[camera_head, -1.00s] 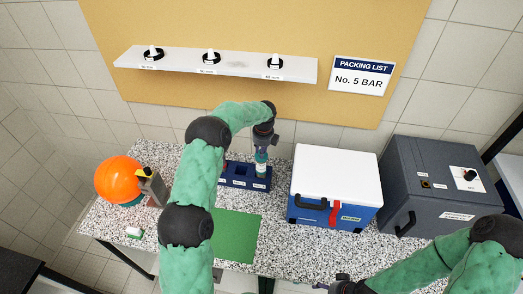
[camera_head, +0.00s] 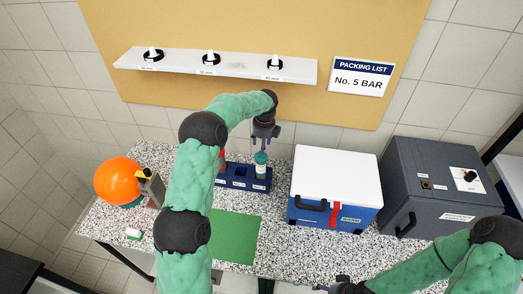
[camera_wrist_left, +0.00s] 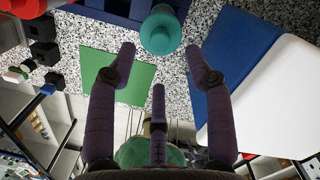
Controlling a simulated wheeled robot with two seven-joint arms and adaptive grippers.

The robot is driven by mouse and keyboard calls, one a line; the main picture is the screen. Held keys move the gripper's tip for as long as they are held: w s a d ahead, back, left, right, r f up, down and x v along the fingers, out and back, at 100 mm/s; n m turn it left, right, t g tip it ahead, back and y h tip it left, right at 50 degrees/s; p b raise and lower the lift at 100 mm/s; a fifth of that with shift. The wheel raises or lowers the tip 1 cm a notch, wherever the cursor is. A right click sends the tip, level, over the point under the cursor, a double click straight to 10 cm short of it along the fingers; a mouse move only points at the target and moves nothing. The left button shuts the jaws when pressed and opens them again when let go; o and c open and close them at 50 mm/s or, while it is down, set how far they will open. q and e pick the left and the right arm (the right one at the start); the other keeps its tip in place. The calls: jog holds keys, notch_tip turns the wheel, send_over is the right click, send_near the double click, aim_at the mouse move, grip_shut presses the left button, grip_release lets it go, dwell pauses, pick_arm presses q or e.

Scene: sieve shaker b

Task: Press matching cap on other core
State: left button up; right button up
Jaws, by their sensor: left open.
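A pale core with a teal cap (camera_head: 261,157) on top stands upright in the right end of a dark blue rack (camera_head: 239,184). The round cap also shows in the left wrist view (camera_wrist_left: 161,31). My left gripper (camera_head: 265,140) is open and empty just above it, with a gap between fingertips and cap; it also shows in the left wrist view (camera_wrist_left: 160,58). A red piece (camera_head: 221,161) shows at the rack's left end, partly hidden by my left arm. My right gripper (camera_head: 328,288) is at the bottom edge, its jaws unclear.
A blue cooler box (camera_head: 335,175) with white lid and a grey machine (camera_head: 425,190) stand right of the rack. A green mat (camera_head: 235,238) lies in front. An orange ball-like object (camera_head: 118,180) is at left. A shelf (camera_head: 240,66) with black-and-white items hangs behind.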

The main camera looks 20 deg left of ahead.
pick_arm(q)
notch_tip(320, 180, up, 6)
jog(key=shift+s+d, duration=0.25)
jog(key=shift+d, duration=0.05)
